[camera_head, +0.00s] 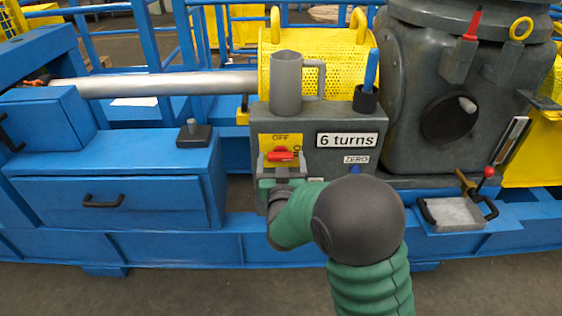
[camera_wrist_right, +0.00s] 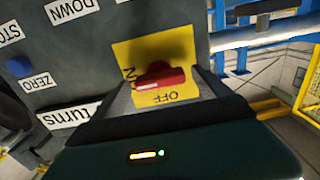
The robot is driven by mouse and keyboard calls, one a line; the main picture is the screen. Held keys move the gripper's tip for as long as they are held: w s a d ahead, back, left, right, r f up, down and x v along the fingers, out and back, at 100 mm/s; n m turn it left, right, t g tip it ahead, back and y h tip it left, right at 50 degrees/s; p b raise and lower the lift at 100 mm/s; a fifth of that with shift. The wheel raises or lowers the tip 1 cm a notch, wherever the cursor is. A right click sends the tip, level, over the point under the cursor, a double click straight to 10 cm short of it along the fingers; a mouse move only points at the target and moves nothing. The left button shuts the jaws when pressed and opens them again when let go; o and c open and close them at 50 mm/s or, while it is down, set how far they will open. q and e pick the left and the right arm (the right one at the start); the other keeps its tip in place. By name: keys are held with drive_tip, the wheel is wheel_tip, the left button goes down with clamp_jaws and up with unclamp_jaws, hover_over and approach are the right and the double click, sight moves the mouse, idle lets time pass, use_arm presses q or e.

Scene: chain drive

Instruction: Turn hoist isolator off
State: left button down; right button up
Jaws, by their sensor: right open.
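The hoist isolator is a red handle (camera_head: 281,155) on a yellow plate (camera_head: 266,143) marked OFF at its top, on the front of a grey control box (camera_head: 330,158). The handle lies about level, across the plate. My left gripper is not in view.
The box also carries a "6 turns" sign (camera_head: 347,140) and a blue ZERO button (camera_head: 355,168). A grey mug-like cup (camera_head: 286,82) and a dark holder (camera_head: 365,98) stand on top. A blue drawer unit (camera_head: 115,190) is left, a grey tray (camera_head: 455,213) right.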

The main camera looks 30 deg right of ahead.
drive_tip(key=shift+c, duration=0.5)
drive_tip(key=c, duration=1.3)
drive_tip(key=shift+o, duration=0.2)
